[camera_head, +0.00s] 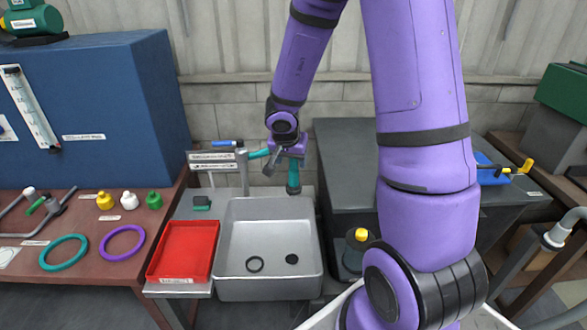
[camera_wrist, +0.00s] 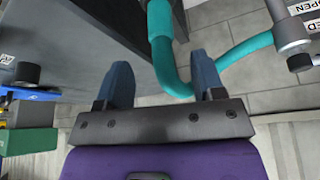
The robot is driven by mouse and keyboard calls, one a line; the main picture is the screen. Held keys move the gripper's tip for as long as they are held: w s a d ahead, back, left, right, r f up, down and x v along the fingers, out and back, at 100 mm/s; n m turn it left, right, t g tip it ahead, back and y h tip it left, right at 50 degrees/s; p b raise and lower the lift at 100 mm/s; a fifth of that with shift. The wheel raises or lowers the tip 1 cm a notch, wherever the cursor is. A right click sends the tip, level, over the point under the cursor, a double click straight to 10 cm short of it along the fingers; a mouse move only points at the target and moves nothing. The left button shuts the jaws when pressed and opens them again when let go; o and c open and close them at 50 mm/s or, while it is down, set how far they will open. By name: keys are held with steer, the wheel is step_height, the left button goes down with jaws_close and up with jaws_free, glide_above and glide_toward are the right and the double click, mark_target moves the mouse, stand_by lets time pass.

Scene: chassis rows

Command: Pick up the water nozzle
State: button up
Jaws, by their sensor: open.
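The water nozzle (camera_head: 293,178) is a teal curved tube over the sink. One end joins a grey upright at the left, and the other hangs down. Contact with either finger cannot be told.
The grey sink (camera_head: 234,215) holds a black ring and a dark disc. A red tray (camera_head: 184,222) lies left of it. A dark cabinet (camera_head: 345,135) stands at the right. A brown table (camera_head: 20,260) with rings and small bottles is at the left.

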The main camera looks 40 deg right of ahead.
mark_target(292, 165)
steer(key=shift+x, duration=2.85)
steer(key=shift+d+r, duration=0.1)
steer(key=shift+w, duration=0.1)
steer(key=shift+c, duration=0.2)
steer(key=c, duration=1)
